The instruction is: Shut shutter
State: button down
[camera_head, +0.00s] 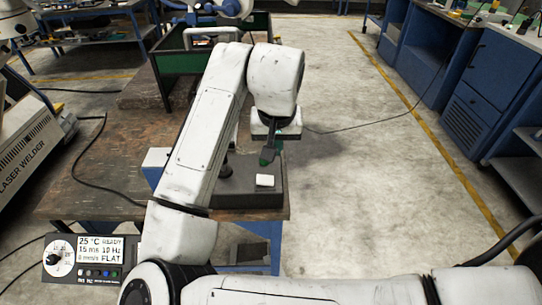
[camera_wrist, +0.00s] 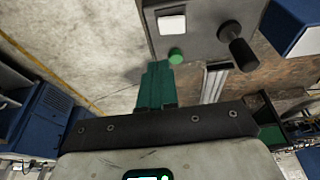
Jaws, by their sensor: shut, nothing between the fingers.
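A dark grey box (camera_head: 240,201) sits at the front right corner of the wooden workbench. It also shows in the wrist view (camera_wrist: 200,42), with a white rectangular piece (camera_wrist: 172,25), a round green button (camera_wrist: 176,56) and a black knobbed handle (camera_wrist: 237,46) on its top. The white piece also shows in the head view (camera_head: 265,180). My gripper (camera_head: 266,162) has green fingers, shut and empty, just above the box. In the wrist view, the fingertips (camera_wrist: 157,64) appear beside the green button; contact cannot be told. I cannot tell which part is the shutter.
The worn workbench (camera_head: 105,160) carries a green-sided frame (camera_head: 175,65) at the back. A control panel (camera_head: 93,258) with a dial and display is at lower left. A laser welder (camera_head: 25,135) stands left. Blue cabinets (camera_head: 480,100) stand right, beyond open floor (camera_head: 370,190).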

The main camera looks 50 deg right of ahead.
jog(key=shift+s+v, duration=0.2)
jog(key=shift+v, duration=1.15)
jog(key=shift+d, duration=0.15)
